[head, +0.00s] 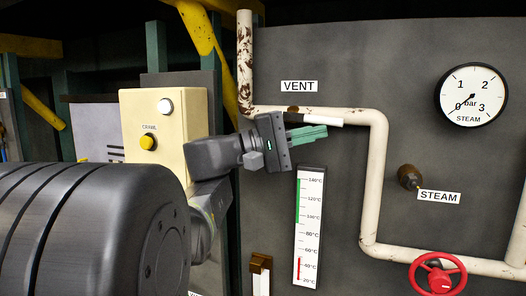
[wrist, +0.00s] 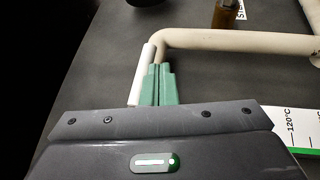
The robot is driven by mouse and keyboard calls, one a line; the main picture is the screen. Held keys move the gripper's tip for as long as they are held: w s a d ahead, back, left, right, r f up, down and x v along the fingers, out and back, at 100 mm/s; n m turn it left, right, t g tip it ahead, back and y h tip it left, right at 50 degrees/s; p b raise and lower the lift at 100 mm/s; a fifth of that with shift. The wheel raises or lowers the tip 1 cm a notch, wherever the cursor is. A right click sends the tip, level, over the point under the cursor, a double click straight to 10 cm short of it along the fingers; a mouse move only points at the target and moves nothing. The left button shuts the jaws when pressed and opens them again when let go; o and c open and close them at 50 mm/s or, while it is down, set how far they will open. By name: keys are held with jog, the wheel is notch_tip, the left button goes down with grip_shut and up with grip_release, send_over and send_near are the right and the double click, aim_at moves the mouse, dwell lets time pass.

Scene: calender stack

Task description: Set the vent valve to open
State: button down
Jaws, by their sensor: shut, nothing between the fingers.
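The VENT label (head: 299,87) is on the grey panel above a rusty off-white pipe. Below it, the vent valve has a brown body on the pipe and a white lever (head: 324,121) that lies roughly along the horizontal pipe, pointing right. The white lever also shows in the wrist view (wrist: 141,76), just left of my fingers. My gripper (head: 326,131) has green fingers, shut and empty, just below the lever in the head view. The fingers also show in the wrist view (wrist: 160,68). I cannot tell whether they touch the lever.
A cream box (head: 160,115) with a yellow button stands left of my wrist. A thermometer scale (head: 309,230) is below the gripper. A pressure gauge (head: 471,95), STEAM label (head: 438,197) and red handwheel (head: 438,277) are right. The pipe (head: 376,180) bends down right of the lever.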

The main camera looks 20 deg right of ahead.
jog(key=shift+r, duration=0.1)
dwell(0.6)
jog(key=w+a+f+b, duration=0.2)
jog(key=a+f+b, duration=0.3)
jog(key=a, duration=0.5)
jog(key=shift+f, duration=0.65)
jog(key=s+d+r+p, duration=0.2)
jog(key=d+r+p, duration=0.3)
jog(key=d, duration=0.5)
jog(key=shift+r, duration=0.65)
jog(key=shift+s, duration=0.1)
